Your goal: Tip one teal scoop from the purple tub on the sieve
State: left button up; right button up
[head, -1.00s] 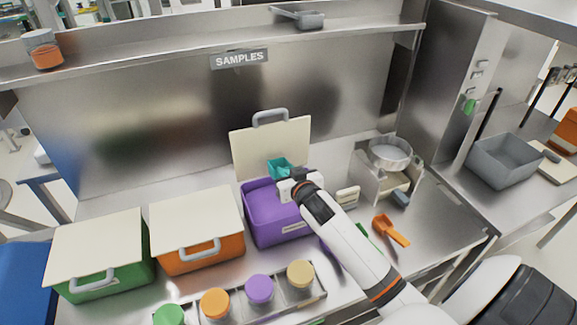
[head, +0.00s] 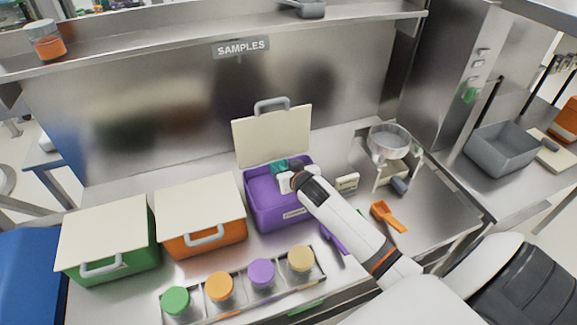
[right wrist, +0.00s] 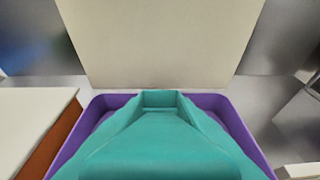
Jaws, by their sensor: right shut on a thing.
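The purple tub (head: 283,217) stands open on the steel bench, its pale lid (head: 272,138) raised behind it. It holds purple contents. My right gripper (head: 284,178) is at the tub's opening and shut on the teal scoop (head: 279,166). In the right wrist view the teal scoop (right wrist: 160,140) fills the lower middle, over the tub (right wrist: 245,135). I cannot tell whether the scoop holds anything. The sieve (head: 389,142) is a round metal pan on a stand, to the right of the tub. My left gripper is not in view.
An orange tub (head: 207,257) and a green tub (head: 118,275), both lidded, stand to the left. A rack of jars with coloured lids (head: 261,274) is in front. An orange scoop (head: 386,215) and a purple scoop (head: 333,239) lie on the bench. A shelf (head: 200,47) runs above.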

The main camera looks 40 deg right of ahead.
notch_tip(320, 180, down, 7)
jog(key=b, duration=0.5)
jog(key=shift+f, duration=0.2)
jog(key=shift+r, duration=0.1)
dwell(1.0)
